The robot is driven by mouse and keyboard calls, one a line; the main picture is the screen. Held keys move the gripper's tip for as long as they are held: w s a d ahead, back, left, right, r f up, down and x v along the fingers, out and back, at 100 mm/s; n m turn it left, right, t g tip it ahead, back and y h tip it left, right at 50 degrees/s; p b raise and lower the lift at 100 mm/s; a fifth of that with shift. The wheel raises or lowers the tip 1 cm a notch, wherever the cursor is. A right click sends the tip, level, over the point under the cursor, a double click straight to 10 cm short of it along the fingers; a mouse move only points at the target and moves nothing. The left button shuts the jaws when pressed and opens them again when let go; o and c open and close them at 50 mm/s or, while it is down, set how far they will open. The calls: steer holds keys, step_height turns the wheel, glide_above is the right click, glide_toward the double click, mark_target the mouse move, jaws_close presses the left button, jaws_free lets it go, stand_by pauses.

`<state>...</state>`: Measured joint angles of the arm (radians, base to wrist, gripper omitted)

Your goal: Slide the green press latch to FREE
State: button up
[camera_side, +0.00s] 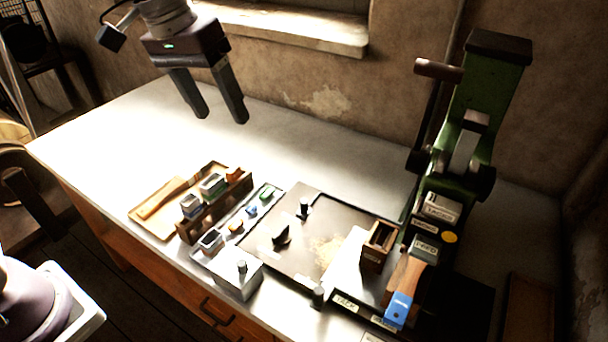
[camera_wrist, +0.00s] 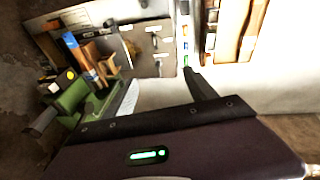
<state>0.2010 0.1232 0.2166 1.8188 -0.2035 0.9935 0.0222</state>
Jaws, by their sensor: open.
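The green press (camera_side: 488,90) stands upright at the back right of the table in the side view, with a dark lever and a brown handle (camera_side: 438,70) on its left. It also shows at the left of the wrist view (camera_wrist: 76,96). I cannot pick out the latch, and the small labels near the press base are too blurred to read surely. My gripper (camera_side: 220,115) is open and empty, pointing down above the back left of the table, far to the left of the press and well apart from it.
A dark board (camera_side: 318,222) with posts lies mid-table. A blue-ended wooden piece (camera_side: 399,308) lies before the press. The back left table is clear.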

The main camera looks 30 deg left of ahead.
steer(key=w+d+f+g, duration=0.1)
steer(key=w+d+f, duration=0.1)
steer(key=w+f, duration=0.4)
steer(key=m+g+y, duration=0.1)
steer(key=g+y, duration=0.1)
glide_toward(304, 201)
steer(key=shift+s+a, duration=0.2)
step_height(304, 201, down, 11)
steer(key=shift+r, duration=0.2)
jaws_close()
